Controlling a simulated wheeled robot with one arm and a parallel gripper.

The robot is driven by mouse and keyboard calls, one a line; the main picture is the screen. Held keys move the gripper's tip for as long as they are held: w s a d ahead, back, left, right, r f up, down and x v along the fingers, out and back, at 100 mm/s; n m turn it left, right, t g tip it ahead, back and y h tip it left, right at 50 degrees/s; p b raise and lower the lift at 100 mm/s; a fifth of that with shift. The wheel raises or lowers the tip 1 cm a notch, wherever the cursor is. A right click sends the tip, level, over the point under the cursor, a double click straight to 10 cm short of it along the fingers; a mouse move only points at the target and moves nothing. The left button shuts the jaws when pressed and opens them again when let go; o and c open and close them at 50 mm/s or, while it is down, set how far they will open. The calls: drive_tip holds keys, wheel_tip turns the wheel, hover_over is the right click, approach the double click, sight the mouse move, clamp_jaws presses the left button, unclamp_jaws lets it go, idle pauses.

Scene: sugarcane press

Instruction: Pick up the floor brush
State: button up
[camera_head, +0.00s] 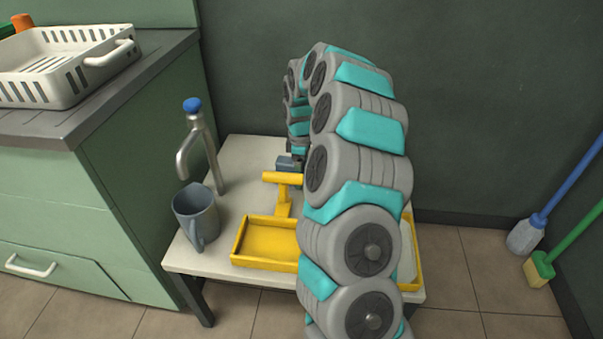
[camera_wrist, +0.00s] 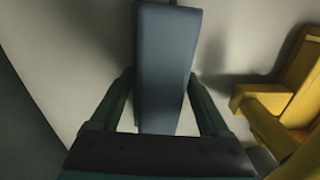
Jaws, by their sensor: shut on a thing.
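My gripper (camera_wrist: 163,90) is over the small white table, its two dark fingers on either side of a blue-grey block (camera_wrist: 166,55). It is shut on this block, which also shows in the head view (camera_head: 288,163), partly hidden behind my arm. I cannot tell from its shape whether this block is the floor brush. Two long-handled tools lean at the far right: one with a blue handle and grey head (camera_head: 525,236), one with a green handle and yellow-green head (camera_head: 540,269). Both are well away from my gripper.
The white table (camera_head: 240,165) bears a blue-grey mug (camera_head: 196,214), a metal tap (camera_head: 198,150) with a blue top and a yellow tray device (camera_head: 240,262). A counter with a white basket (camera_head: 35,92) stands at left.

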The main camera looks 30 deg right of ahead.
drive_tip(key=shift+r, duration=0.1)
wheel_tip(320, 180, up, 10)
drive_tip(key=shift+f, duration=0.1)
idle(0.4)
